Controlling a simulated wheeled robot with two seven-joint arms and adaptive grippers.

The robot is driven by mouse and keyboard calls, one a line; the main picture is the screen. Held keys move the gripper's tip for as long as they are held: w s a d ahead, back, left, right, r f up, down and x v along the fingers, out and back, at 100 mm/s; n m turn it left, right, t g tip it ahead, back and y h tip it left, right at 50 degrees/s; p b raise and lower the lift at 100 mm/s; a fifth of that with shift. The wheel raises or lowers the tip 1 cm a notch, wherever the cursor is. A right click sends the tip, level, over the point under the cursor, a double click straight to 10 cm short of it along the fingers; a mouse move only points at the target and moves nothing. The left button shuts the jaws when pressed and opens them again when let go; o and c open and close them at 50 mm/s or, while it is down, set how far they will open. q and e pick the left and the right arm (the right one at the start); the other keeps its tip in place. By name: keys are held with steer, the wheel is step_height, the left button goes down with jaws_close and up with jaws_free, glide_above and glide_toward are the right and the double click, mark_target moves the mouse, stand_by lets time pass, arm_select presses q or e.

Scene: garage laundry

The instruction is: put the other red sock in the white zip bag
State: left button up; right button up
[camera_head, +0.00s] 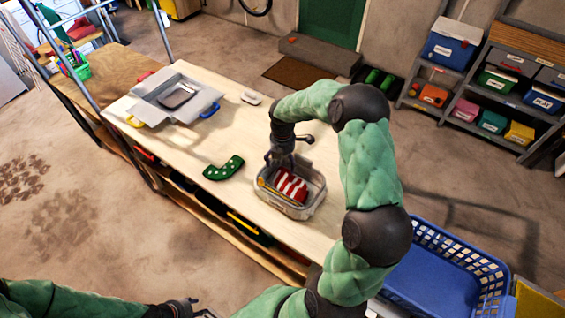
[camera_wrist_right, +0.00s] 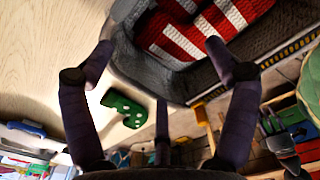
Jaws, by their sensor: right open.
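The white zip bag (camera_head: 292,209) stands open on the workbench. A red-and-white striped sock (camera_head: 290,186) lies inside it; the sock also shows in the right wrist view (camera_wrist_right: 205,32). I cannot tell whether one or two red socks are in the bag. A green sock with white dots (camera_head: 223,168) lies left of the bag. My left gripper (camera_head: 182,308) is low at the bottom edge, away from the bench, its fingers unclear.
A grey open case (camera_head: 178,96) and a small white object (camera_head: 251,97) stand further back on the workbench (camera_head: 228,120). A blue basket (camera_head: 440,270) is at the lower right. The bench between the green sock and the case is clear.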

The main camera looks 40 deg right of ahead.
step_height(320, 180, up, 11)
steer(key=p, duration=0.1)
steer(key=shift+r, duration=0.15)
stand_by(0.8)
